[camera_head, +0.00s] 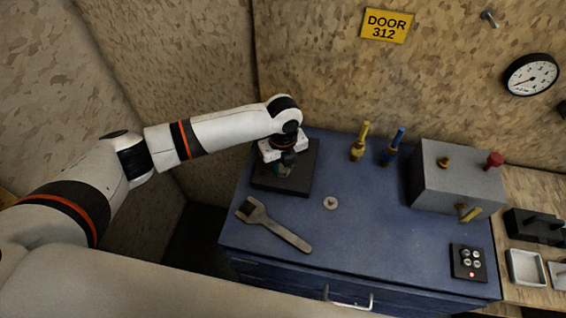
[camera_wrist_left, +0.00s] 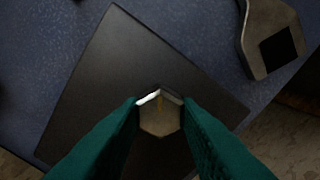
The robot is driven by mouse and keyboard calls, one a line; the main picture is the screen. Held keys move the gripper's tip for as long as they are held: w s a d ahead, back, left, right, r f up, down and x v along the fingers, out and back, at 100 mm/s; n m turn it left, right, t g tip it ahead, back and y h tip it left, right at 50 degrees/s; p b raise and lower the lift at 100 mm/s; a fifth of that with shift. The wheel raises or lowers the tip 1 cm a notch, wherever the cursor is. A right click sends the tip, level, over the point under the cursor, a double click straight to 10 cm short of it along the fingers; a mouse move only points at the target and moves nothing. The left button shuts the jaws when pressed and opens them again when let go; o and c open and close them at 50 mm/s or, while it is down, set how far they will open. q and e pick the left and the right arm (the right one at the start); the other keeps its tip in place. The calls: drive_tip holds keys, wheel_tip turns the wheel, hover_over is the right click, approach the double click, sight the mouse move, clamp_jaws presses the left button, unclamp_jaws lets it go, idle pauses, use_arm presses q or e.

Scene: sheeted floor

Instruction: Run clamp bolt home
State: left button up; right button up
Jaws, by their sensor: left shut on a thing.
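My left gripper (camera_head: 286,168) points down over a dark square plate (camera_head: 298,186) at the back left of the blue bench top. In the left wrist view its green fingers (camera_wrist_left: 160,112) are shut on the clamp bolt (camera_wrist_left: 159,122), a pale hexagonal head gripped on two sides. The dark plate (camera_wrist_left: 120,70) lies beneath it. The bolt's shank and whether it sits in a hole are hidden. In the head view the fingers cover the bolt. My right gripper is not in view.
A grey spanner (camera_head: 275,225) lies in front of the plate; its jaw end (camera_wrist_left: 268,38) shows in the wrist view. A small washer-like disc (camera_head: 330,203), yellow tool (camera_head: 360,142), blue tool (camera_head: 394,147), grey box (camera_head: 455,178) and button panel (camera_head: 467,262) stand to the right.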

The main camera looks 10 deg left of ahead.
use_arm(q)
drive_tip(key=m, duration=0.3)
drive_tip(key=shift+m, duration=2)
drive_tip(key=o, duration=1)
drive_tip(key=shift+r, duration=0.1)
